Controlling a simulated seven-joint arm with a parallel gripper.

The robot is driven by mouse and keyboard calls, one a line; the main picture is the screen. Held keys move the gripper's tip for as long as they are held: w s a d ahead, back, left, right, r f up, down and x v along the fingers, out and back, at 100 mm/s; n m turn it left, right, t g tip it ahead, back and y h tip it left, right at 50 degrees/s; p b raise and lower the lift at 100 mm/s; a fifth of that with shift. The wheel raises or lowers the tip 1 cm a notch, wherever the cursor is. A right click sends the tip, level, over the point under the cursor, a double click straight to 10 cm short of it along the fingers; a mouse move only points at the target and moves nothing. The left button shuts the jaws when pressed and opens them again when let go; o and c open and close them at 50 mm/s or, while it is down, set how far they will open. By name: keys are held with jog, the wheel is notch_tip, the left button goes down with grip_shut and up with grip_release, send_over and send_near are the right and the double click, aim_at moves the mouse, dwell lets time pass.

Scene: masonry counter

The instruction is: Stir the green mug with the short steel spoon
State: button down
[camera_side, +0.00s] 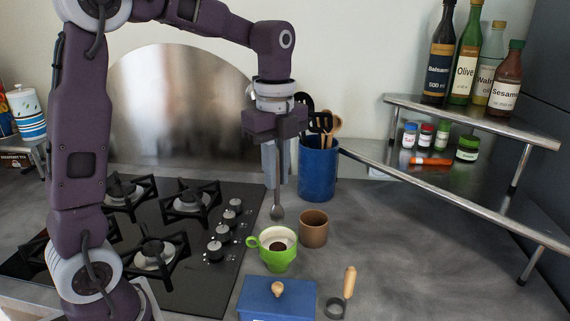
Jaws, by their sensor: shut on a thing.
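My gripper (272,176) is shut on the short steel spoon (278,212), which hangs upright with its bowl down. The spoon's bowl appears just above the green mug (279,262), near its back rim; I cannot tell from this single view whether it is exactly over the opening. The green mug stands upright on the counter with its handle to the left, and something dark shows inside it. The upper part of the spoon is partly hidden by my gripper.
A brown cup (313,229) stands close at the mug's right. A blue box (277,303) with a wooden knob is in front. A blue utensil crock (318,172) stands behind.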

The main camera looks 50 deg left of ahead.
aim_at(277, 217)
jog(key=shift+f, duration=6)
jog(key=shift+w+d, duration=0.3)
jog(key=shift+s+a, duration=0.35)
jog(key=shift+a, duration=0.4)
jog(key=shift+d, duration=0.85)
jog(key=shift+w+a, duration=0.15)
jog(key=shift+w, duration=0.2)
jog(key=shift+s+a, duration=0.25)
jog(key=shift+s, duration=0.05)
